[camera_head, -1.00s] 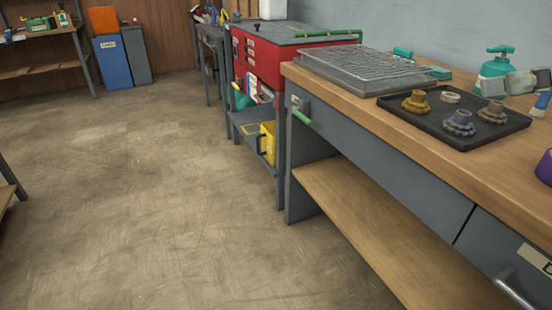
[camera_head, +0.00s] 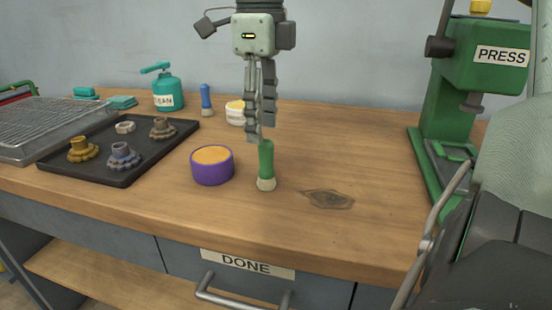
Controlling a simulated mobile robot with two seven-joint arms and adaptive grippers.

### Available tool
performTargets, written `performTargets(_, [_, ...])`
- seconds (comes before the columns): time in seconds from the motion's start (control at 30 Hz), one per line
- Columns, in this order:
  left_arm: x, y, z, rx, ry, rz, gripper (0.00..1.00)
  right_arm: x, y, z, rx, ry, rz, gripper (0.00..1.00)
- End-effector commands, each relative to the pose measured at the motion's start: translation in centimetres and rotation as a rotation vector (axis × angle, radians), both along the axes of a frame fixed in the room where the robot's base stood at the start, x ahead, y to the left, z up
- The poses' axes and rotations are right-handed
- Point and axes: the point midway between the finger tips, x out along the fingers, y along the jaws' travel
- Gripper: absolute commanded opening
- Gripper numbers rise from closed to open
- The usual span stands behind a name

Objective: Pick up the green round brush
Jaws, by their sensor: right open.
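The green round brush (camera_head: 266,163) stands upright on the wooden bench, green handle up and pale bristle end down. It is just right of a purple round tub. My right gripper (camera_head: 259,132) points straight down from above, its fingertips at the top of the green handle. Its fingers are open. The fingertips overlap the handle's top in the picture; I cannot tell whether they touch it. My left gripper is not in view.
The purple tub (camera_head: 212,168) with orange contents stands close by. Behind are a white-and-yellow jar (camera_head: 236,113), a blue brush (camera_head: 206,101) and a teal CLEAN bottle (camera_head: 168,91). A black tray (camera_head: 95,178) lies left; a green press (camera_head: 459,85) stands right. The bench front is clear.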

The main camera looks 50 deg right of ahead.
Motion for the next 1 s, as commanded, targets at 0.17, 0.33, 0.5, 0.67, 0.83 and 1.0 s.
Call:
performTargets(0.17, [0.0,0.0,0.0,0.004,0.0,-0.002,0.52,-0.1,-0.1,-1.7,-0.01,0.004,-0.003,0.48])
performTargets(0.33, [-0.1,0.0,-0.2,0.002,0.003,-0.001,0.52,-0.3,-0.2,-3.6,-0.007,0.004,-0.002,0.48])
performTargets(0.5, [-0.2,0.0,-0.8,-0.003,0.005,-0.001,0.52,-0.6,-0.3,-6.2,-0.005,0.003,-0.002,0.48])
performTargets(0.67, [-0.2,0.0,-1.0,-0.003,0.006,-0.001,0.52,-0.5,-0.2,-7.5,-0.004,0.0,-0.002,0.48])
performTargets(0.83, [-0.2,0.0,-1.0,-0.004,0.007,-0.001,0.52,-0.5,-0.2,-7.7,-0.004,0.0,-0.002,0.48])
performTargets(1.0, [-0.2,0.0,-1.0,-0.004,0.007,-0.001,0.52,-0.5,-0.3,-7.6,-0.005,0.0,-0.002,0.33])
